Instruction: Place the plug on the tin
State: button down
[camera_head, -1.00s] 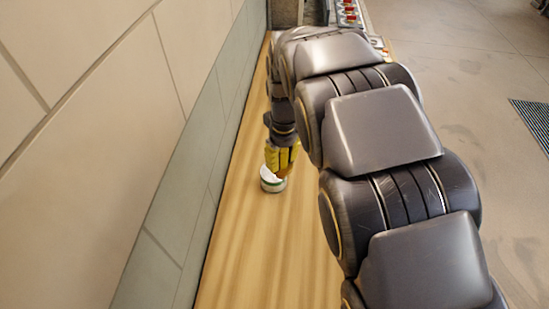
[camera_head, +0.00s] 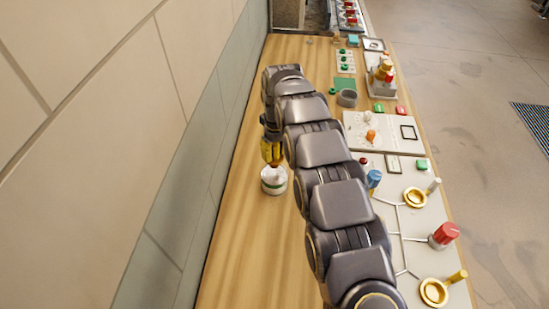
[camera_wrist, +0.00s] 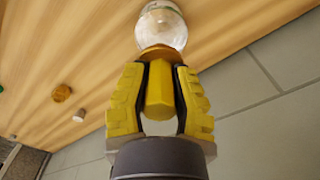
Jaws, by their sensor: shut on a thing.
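The tin (camera_head: 273,187) is a low, round white container with a green band, standing on the wooden bench near the wall. My gripper (camera_head: 273,160), with yellow fingers, is just above it. In the wrist view my gripper (camera_wrist: 160,95) is shut on the plug (camera_wrist: 159,92), a yellow post with a brown-orange disc at its far end. Beyond the disc is a clear, pale rounded shape (camera_wrist: 161,22); whether it belongs to the tin, and whether the plug touches it, I cannot tell. My gripper hides most of the plug in the head view.
The tiled wall (camera_head: 180,190) rises close on the left. Right of my arm are a white board (camera_head: 385,132) with knobs, a grey cup (camera_head: 347,97) and a panel with yellow rings (camera_head: 415,197) and a red knob (camera_head: 446,233).

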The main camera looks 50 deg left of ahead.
aim_at(275, 158)
jog(key=shift+f, duration=1.35)
jog(key=shift+f, duration=0.15)
jog(key=c, duration=1)
grip_release()
jog(key=shift+o, duration=0.2)
notch_tip(275, 158, up, 12)
jog(key=shift+s+d+r, duration=0.1)
jog(key=shift+d+r, duration=0.05)
